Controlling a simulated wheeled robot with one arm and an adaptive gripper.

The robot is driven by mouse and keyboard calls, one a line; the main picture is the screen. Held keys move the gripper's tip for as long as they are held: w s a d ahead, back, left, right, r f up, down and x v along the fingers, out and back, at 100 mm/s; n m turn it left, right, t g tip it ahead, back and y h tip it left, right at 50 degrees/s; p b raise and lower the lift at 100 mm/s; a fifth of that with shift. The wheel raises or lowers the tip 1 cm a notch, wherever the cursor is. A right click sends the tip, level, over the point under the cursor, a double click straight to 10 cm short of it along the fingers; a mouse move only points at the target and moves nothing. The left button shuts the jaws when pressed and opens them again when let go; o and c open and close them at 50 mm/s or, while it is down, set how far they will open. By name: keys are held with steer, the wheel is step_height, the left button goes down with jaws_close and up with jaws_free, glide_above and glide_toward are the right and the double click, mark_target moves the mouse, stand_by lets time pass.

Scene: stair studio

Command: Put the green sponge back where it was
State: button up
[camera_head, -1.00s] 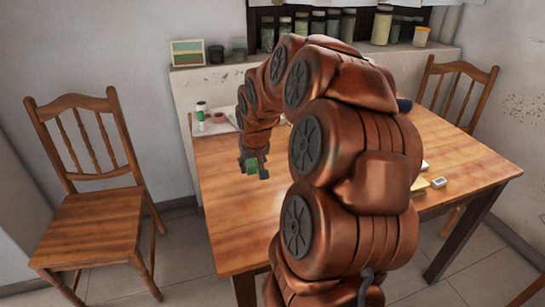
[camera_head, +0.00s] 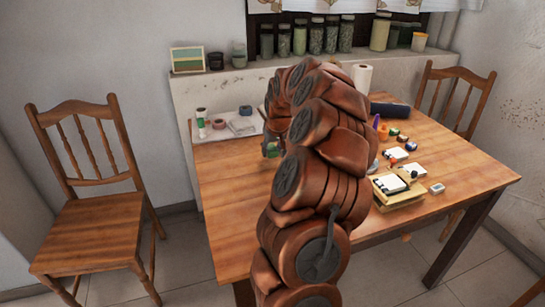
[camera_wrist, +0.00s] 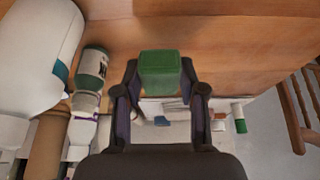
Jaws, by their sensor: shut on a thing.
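My gripper (camera_head: 272,150) is over the back middle of the wooden table in the head view, partly hidden by my arm. It is shut on the green sponge (camera_head: 275,148). In the wrist view the sponge (camera_wrist: 160,72) sits between the two fingertips (camera_wrist: 160,82), above the brown table. The head view does not show clearly how high the sponge is above the table top.
A white tray (camera_head: 212,136) with a tube (camera_head: 200,117), tape rolls and boxes lies at the table's back left. A wooden box (camera_head: 399,199), an eraser (camera_head: 437,188) and several small items are on the right. A paper roll (camera_head: 362,78) stands behind. The table's front left is clear.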

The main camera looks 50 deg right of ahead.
mark_target(272, 157)
steer(key=shift+f, duration=1.75)
steer(key=shift+f, duration=0.15)
steer(key=o, duration=1.2)
